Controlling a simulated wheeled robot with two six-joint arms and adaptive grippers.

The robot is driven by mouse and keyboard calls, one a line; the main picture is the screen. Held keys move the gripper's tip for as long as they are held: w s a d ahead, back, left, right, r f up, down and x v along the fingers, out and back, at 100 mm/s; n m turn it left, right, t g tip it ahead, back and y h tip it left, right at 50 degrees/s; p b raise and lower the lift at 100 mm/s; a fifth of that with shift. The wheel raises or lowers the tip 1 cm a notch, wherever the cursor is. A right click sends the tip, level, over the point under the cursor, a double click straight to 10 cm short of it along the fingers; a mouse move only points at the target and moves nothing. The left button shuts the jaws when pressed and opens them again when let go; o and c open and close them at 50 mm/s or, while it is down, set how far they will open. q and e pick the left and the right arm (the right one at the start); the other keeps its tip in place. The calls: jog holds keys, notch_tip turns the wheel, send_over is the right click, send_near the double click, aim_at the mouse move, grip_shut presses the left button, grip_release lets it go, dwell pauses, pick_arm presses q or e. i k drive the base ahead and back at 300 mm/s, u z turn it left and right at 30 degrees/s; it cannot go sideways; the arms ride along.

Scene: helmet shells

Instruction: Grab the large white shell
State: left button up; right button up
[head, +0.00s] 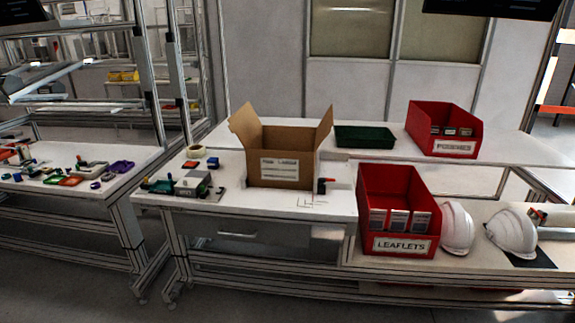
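Two white helmet shells sit on the lower bench at the right of the head view. The larger-looking white shell (512,233) lies at the far right, partly over a dark mat (530,257). The other white shell (456,228) stands on its side right beside the red leaflets bin and looks narrower. Neither of my grippers shows in this view, so nothing of mine is seen near the shells.
A red bin labelled leaflets (392,205) stands left of the shells. A red bin labelled pouches (445,128) and a green tray (365,136) are on the back shelf. An open cardboard box (284,155) and small tools (185,184) occupy the left workbench.

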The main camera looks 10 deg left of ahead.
aim_at(458, 228)
jog(key=k, duration=0.3)
jog(key=z, duration=1.35)
jog(key=i, duration=2.05)
jog(key=u, duration=0.35)
